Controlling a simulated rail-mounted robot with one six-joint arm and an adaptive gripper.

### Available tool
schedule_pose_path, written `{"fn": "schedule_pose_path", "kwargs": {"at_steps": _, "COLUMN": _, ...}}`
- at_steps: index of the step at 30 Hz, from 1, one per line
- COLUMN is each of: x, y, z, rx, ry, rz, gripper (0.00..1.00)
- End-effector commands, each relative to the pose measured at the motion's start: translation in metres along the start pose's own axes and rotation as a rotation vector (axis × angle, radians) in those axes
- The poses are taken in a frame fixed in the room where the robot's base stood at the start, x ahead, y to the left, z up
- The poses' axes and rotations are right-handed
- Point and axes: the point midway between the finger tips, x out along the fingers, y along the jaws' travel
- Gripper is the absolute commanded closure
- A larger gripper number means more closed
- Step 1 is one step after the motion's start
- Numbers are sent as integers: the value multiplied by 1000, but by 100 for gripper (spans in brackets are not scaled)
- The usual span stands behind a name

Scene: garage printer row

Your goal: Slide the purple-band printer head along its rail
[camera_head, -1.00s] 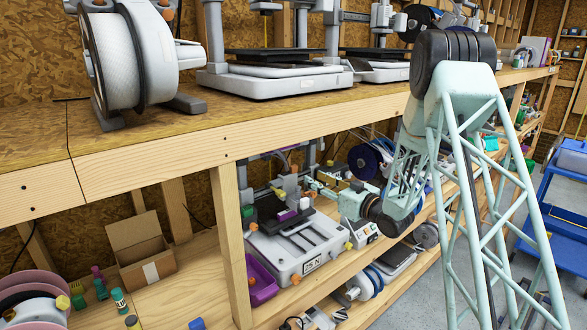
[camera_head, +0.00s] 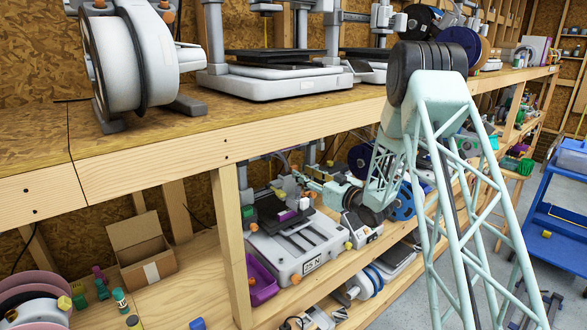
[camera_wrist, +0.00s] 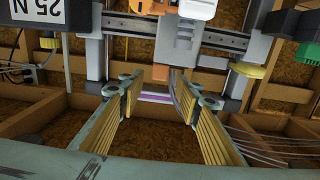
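The printer (camera_head: 300,247) with the "25 N" label stands on the lower shelf. A small purple patch (camera_head: 287,215) shows near a light block above its dark bed. My gripper (camera_head: 308,184) reaches in from the right over the printer and is small there. In the wrist view my gripper (camera_wrist: 157,110) is open, its two yellow-padded fingers wide apart. A thin white and purple band (camera_wrist: 156,97) shows in the gap beyond the fingertips. A pale grey head block (camera_wrist: 183,45) hangs by the horizontal rail (camera_wrist: 135,27). I cannot tell whether a finger touches anything.
The upper shelf (camera_head: 215,138) and a wooden post (camera_head: 232,240) hem in the printer. A purple bin (camera_head: 262,280) stands at its left, and a cardboard box (camera_head: 142,252) stands further left. A blue cart (camera_head: 555,215) stands at the far right.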

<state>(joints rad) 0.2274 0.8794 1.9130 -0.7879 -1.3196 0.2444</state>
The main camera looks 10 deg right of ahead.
Motion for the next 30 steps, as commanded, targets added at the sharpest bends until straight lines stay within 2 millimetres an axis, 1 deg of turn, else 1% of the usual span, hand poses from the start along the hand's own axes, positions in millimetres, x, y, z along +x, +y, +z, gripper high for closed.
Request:
{"fn": "schedule_pose_path", "kwargs": {"at_steps": 1, "x": 7, "y": -1, "z": 0, "rx": 0, "ry": 0, "rz": -1, "gripper": 68}}
{"fn": "schedule_pose_path", "kwargs": {"at_steps": 6, "x": 30, "y": -1, "z": -1, "rx": 0, "ry": 1, "rz": -1, "gripper": 68}}
{"fn": "schedule_pose_path", "kwargs": {"at_steps": 12, "x": 52, "y": -1, "z": 0, "rx": 0, "ry": 0, "rz": -1, "gripper": 68}}
{"fn": "schedule_pose_path", "kwargs": {"at_steps": 15, "x": 60, "y": -1, "z": -1, "rx": 0, "ry": 0, "rz": -1, "gripper": 68}}
{"fn": "schedule_pose_path", "kwargs": {"at_steps": 21, "x": 67, "y": 0, "z": 0, "rx": 1, "ry": 0, "rz": 1, "gripper": 68}}
{"fn": "schedule_pose_path", "kwargs": {"at_steps": 30, "x": 68, "y": 0, "z": 0, "rx": 1, "ry": 0, "rz": 1, "gripper": 68}}
